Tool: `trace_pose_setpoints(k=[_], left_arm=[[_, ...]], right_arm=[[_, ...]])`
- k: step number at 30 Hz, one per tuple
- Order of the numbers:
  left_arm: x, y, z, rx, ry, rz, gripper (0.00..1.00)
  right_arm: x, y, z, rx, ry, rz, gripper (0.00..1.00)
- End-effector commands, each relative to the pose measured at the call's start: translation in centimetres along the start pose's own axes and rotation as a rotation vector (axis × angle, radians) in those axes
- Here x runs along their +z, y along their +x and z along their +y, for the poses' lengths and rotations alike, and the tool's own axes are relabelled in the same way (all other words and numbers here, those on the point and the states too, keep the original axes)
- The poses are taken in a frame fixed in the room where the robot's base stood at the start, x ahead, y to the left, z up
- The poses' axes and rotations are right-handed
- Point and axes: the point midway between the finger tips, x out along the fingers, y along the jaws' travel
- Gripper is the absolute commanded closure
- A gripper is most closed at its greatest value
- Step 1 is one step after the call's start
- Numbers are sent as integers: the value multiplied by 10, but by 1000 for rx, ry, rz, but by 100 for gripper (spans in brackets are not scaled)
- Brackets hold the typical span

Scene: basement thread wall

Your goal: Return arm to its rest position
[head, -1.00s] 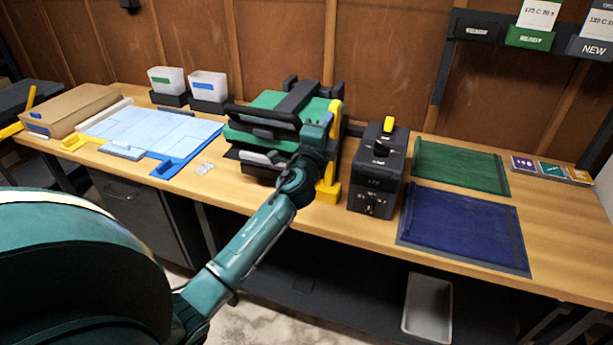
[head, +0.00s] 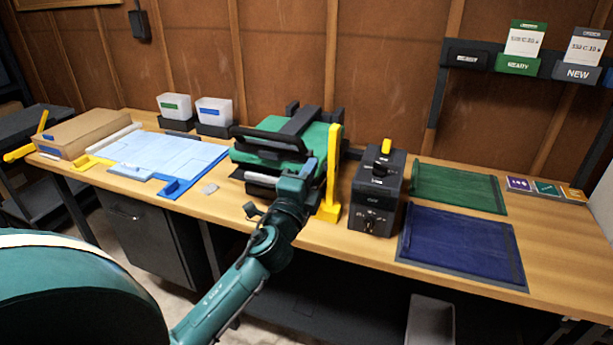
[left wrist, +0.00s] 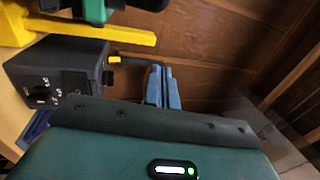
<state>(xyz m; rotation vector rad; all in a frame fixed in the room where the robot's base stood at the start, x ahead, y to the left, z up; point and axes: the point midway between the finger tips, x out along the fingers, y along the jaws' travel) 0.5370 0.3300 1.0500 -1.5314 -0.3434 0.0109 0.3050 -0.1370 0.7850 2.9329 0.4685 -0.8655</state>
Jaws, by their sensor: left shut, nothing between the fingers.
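My left arm (head: 255,260) reaches in from the lower left of the head view. Its gripper (head: 308,167) is in front of the green-and-black press (head: 275,137), just left of the yellow upright. In the left wrist view the two blue-grey fingers (left wrist: 162,88) are together with nothing between them. I cannot tell the exact gap between gripper and press. My right gripper is not in view.
A black control box (head: 379,190) stands right of the yellow upright (head: 333,172). Green (head: 455,187) and blue (head: 460,243) mats lie farther right. A pale blue sheet (head: 165,153) and cardboard box (head: 85,133) are left. Free floor shows below the bench.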

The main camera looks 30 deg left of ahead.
Motion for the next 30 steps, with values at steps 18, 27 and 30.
trace_pose_setpoints(k=[18,27,30], left_arm=[[0,-15,-3,1,-1,0,100],[-12,-34,27,95,-115,28,100],[-31,-69,70,246,-307,55,100]], right_arm=[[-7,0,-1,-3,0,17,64],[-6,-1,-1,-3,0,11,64],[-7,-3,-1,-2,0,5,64]])
